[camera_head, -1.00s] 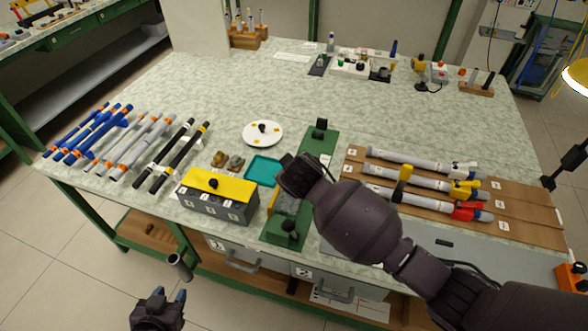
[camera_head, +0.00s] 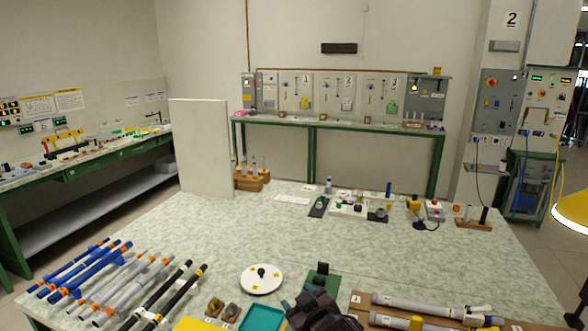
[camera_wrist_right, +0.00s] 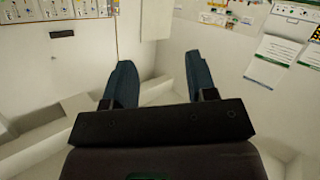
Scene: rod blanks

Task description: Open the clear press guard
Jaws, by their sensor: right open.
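I cannot make out a clear press guard in either view. The far end of a green fixture with a black knob (camera_head: 320,278) shows at the bottom of the head view; the rest of it is hidden or out of frame. My right gripper (camera_head: 318,312) is a dark shape just in front of that end, at the lower edge. In the right wrist view my right gripper (camera_wrist_right: 157,78) has its two blue fingers apart with nothing between them. My left gripper is not in view.
Blue, grey and black rods (camera_head: 110,280) lie at left. A white disc (camera_head: 262,279) and a teal tray (camera_head: 262,318) are left of the fixture. Grey rods (camera_head: 430,308) lie on a brown board at right. Small devices line the back edge. The middle of the table is clear.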

